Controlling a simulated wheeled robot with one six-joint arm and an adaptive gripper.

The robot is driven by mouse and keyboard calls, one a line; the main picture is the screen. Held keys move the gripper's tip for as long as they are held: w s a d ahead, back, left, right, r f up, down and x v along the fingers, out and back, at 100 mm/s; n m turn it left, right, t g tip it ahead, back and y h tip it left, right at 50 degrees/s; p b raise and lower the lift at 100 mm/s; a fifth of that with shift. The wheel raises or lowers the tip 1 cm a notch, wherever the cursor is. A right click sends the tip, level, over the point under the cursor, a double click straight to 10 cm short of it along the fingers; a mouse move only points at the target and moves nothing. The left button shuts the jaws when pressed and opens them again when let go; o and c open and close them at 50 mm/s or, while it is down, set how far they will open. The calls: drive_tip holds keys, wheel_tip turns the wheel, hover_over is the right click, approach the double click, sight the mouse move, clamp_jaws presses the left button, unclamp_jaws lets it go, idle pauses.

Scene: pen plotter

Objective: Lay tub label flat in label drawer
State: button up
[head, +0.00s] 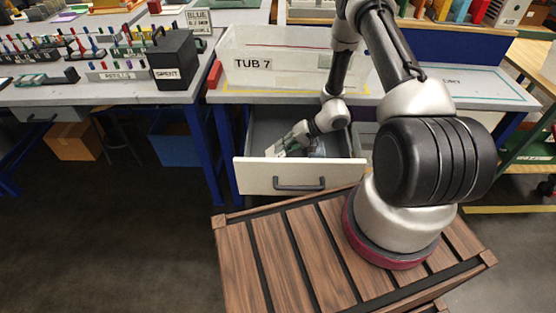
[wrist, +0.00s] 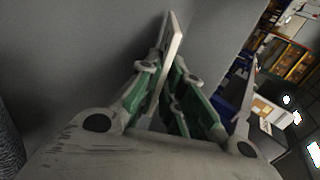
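The label drawer (head: 298,177) is pulled open under the bench, with its pale front and dark handle facing my base. My gripper (head: 286,143) reaches down inside it, toward the left side. The tub label (head: 274,149) shows as a small pale piece at the fingertips. In the wrist view it is a thin pale card (wrist: 174,48), nearly edge-on and tilted up, between the green-sided fingers of my gripper (wrist: 166,72). The fingers appear closed on it. The label's printed face is not readable. Whether it touches the drawer floor cannot be told.
A clear tub (head: 275,65) marked TUB 7 stands on the bench above the drawer. A black SPENT box (head: 175,62) and pen racks stand on the left bench. Grey drawer walls (wrist: 70,50) fill the wrist view's left.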

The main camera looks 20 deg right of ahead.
drive_tip(key=shift+o, duration=0.3)
drive_tip(key=v, duration=0.8)
wheel_tip(320, 180, up, 8)
drive_tip(key=d, duration=0.2)
drive_tip(key=shift+s, duration=0.35)
drive_tip(key=shift+d, duration=0.1)
